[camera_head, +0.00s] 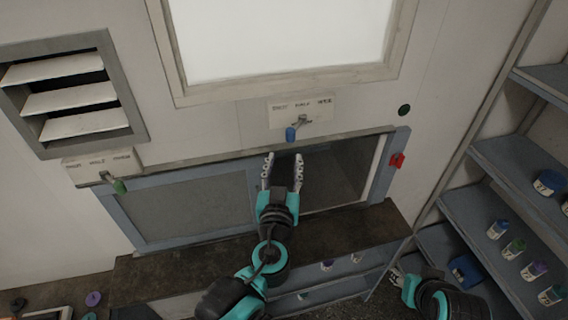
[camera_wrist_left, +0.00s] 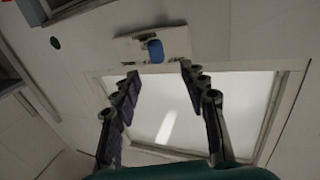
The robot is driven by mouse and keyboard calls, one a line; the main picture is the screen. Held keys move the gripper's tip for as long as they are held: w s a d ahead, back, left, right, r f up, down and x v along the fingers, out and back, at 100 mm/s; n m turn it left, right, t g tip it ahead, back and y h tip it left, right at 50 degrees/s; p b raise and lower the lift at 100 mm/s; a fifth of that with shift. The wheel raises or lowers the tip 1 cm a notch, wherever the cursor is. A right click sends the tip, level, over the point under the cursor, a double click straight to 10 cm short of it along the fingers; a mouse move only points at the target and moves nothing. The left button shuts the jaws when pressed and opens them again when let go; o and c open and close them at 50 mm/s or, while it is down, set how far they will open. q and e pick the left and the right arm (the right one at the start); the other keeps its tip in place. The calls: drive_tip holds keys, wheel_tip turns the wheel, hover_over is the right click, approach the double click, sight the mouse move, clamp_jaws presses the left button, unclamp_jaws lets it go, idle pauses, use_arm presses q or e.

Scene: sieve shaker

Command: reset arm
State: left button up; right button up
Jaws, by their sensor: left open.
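My left gripper (camera_head: 283,157) points upward in front of the open part of a blue-framed window (camera_head: 250,185), just below a blue-tipped switch (camera_head: 291,133) on a labelled plate (camera_head: 301,111). Its two fingers are spread with nothing between them. In the left wrist view the open fingers (camera_wrist_left: 160,73) show at both sides, with the blue switch tip (camera_wrist_left: 154,48) beyond and between their tips, apparently apart from them. My right gripper (camera_head: 398,279) shows only partly at the lower right, near the shelves; its jaw state is unclear.
A brown counter (camera_head: 180,272) lies below the window. Blue shelves (camera_head: 490,170) with several small bottles stand at right. A green-tipped switch (camera_head: 119,186) sits under a vent (camera_head: 70,95) at left. A red part (camera_head: 397,160) is on the window's right frame.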

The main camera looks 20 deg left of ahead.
idle(0.3)
